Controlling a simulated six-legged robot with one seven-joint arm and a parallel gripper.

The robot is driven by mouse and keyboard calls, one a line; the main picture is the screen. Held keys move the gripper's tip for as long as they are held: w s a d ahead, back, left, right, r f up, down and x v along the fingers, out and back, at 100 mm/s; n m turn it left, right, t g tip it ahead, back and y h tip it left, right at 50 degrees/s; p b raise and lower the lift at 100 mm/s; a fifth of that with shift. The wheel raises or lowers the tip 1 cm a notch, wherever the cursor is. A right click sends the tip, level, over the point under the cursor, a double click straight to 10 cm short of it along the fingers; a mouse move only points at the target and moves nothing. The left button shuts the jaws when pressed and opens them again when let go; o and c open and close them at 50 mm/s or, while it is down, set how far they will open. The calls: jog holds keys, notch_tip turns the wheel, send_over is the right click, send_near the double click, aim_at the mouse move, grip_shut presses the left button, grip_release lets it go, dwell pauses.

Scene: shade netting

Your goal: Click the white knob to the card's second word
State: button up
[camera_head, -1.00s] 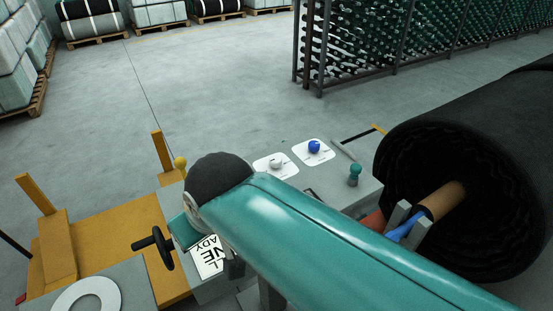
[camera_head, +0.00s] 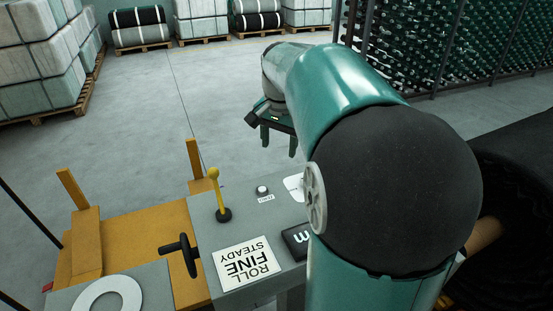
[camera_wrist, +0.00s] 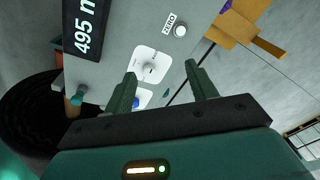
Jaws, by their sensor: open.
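The card (camera_head: 247,262) lies on the grey console, upside down in the head view, and reads ROLL, FINE, STEADY. The white knob (camera_wrist: 150,69) sits on a white dial plate (camera_wrist: 151,54) in the wrist view; its pointer and labels are too small to read. The knob appears between the fingertips, nearer the left one; touch cannot be told. The gripper (camera_head: 279,141) also shows in the head view.
A blue knob (camera_wrist: 136,103) on another white plate shows partly behind the left finger. A large black roll (camera_wrist: 35,115) stands beside the console.

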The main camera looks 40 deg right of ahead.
jog(key=w+d+f+m+g, duration=0.15)
jog(key=d+f+m, duration=0.3)
jog(key=d, duration=0.75)
jog(key=shift+y, duration=0.4)
notch_tip(320, 180, down, 13)
jog(key=shift+f, duration=0.2)
jog(key=c, duration=1)
